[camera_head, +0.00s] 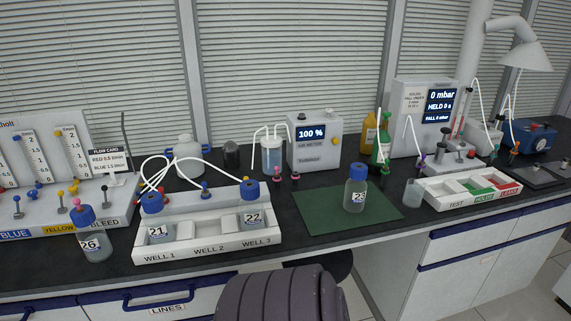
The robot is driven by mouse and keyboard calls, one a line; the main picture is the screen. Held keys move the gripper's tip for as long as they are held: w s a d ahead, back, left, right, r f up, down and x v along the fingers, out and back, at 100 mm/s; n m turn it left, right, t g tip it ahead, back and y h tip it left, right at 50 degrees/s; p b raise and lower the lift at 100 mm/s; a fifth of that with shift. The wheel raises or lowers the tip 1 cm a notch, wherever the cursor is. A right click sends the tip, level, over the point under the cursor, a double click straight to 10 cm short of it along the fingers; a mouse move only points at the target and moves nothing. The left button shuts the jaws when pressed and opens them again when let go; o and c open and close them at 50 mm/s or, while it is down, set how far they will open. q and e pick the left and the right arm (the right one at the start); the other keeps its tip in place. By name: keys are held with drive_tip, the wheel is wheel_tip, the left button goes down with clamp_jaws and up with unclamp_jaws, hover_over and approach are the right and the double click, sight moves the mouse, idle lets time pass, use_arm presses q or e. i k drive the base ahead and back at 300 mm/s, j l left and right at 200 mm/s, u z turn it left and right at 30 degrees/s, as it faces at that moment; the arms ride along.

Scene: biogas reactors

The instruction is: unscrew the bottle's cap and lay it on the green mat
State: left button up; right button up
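A clear bottle labelled 23 (355,195) stands upright on the dark green mat (318,213), towards its right side. Its blue cap (358,170) sits on top of its neck. Other blue-capped bottles are in view: bottle 26 (95,246) stands at the left on the bench. Bottle 21 (159,232) and bottle 22 (251,218) stand in the white well rack, with tubes near their caps. The left part of the mat is bare. Neither of my grippers is in view.
The white well rack (205,254) stands left of the mat. A white tray with TEST, HOUSE and LEAKS sections (470,198) and a small beaker (413,192) are to its right. An air meter (314,143) stands behind. A dark ribbed shape fills the bottom middle.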

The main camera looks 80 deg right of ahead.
sight(355, 192)
drive_tip(key=z, duration=3.25)
